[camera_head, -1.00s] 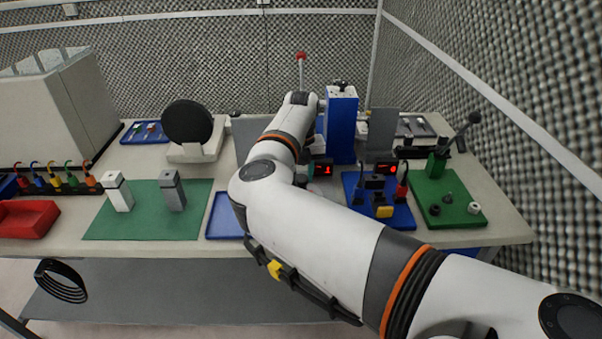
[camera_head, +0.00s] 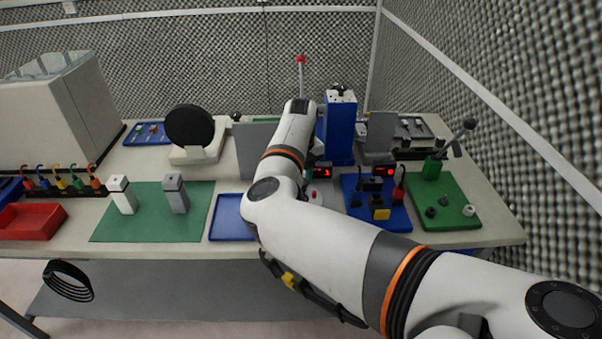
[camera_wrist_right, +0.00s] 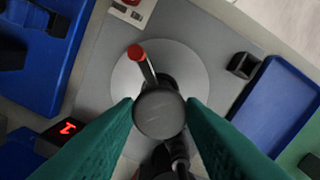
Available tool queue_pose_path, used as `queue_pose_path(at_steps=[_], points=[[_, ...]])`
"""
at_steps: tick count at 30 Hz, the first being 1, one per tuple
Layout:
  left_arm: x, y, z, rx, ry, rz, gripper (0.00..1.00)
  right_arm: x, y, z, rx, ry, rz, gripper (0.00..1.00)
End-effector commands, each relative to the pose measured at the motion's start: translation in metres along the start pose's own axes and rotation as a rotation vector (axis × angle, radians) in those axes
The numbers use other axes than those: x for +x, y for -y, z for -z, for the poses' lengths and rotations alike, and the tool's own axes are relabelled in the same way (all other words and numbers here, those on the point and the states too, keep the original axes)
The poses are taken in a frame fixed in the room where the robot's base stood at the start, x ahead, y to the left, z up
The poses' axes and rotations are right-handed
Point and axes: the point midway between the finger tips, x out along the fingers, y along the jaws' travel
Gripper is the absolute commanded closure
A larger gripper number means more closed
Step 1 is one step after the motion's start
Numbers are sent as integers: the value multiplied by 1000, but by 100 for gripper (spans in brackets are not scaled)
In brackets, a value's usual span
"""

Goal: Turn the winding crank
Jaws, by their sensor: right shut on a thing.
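In the right wrist view, the winding crank's round dark knob (camera_wrist_right: 158,113) sits between the two teal fingers of my right gripper (camera_wrist_right: 160,108). The fingers close on it from both sides. Below the knob is a pale round disc (camera_wrist_right: 190,62) on a grey plate. A metal rod with a red tip (camera_wrist_right: 136,52) shows over the disc, and a dark arm (camera_wrist_right: 179,151) shows under the knob. In the head view, my right arm hides the gripper and the crank's knob. My left gripper is in neither view.
A blue tray (camera_head: 231,218) lies left of my arm, beside a green mat (camera_head: 150,225) with two blocks. A blue board (camera_head: 352,212) and a green board (camera_head: 447,212) lie to the right. A tall blue block (camera_head: 341,130) stands behind.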

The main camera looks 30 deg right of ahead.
Motion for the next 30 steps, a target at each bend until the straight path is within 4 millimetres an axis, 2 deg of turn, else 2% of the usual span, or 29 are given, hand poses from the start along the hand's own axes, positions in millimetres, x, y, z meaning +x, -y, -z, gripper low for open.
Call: queue_pose_path(at_steps=[30], points=[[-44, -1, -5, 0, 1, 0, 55, -3, 0, 1, -509, -3, -2, 87]])
